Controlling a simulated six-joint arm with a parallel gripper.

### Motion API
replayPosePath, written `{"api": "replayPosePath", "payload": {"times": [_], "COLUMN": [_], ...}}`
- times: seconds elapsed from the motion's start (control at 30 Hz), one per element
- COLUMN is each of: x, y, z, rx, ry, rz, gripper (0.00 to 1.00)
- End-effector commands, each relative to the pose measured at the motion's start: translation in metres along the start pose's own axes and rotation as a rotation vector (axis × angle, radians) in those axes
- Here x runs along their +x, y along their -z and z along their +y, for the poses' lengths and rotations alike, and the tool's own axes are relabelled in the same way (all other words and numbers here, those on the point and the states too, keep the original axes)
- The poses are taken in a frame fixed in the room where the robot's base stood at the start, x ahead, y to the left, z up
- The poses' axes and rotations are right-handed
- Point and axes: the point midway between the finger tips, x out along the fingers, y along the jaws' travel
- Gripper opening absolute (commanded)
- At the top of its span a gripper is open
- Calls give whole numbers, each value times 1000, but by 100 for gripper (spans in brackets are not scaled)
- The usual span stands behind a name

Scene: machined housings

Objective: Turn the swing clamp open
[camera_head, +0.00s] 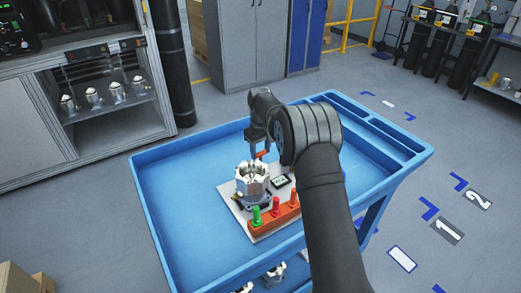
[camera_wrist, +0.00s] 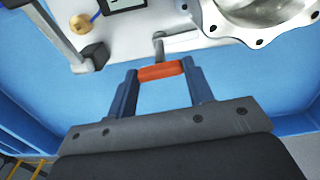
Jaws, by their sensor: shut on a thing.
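The swing clamp's orange-red handle (camera_wrist: 161,71) lies between the two fingers of my gripper (camera_wrist: 162,78) in the wrist view. The fingers are shut on it, one at each end. The housing stands upright on the light plate (camera_head: 228,190). The rest of the clamp is mostly hidden by my arm and the housing.
The plate rests in a blue cart tray (camera_head: 165,200). In the wrist view a grey bar with a dark block (camera_wrist: 92,57) is at the left. The tray's left side is clear.

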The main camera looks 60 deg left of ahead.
Motion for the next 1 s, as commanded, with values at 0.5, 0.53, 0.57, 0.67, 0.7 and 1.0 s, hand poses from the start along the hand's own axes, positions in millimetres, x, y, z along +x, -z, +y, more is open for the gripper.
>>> {"api": "replayPosePath", "payload": {"times": [0.5, 0.53, 0.57, 0.67, 0.7, 1.0], "x": [-1, -1, -1, -1, -1, -7], "y": [0, 0, 0, 0, 0, 1], "z": [0, 0, 0, 0, 0, 0], "rx": [99, 99, 99, 98, 98, 98], "ry": [0, 0, 0, 0, 0, -1], "rz": [1, 1, 1, 1, 0, 2], "gripper": [24, 53, 59, 69, 69, 69]}}
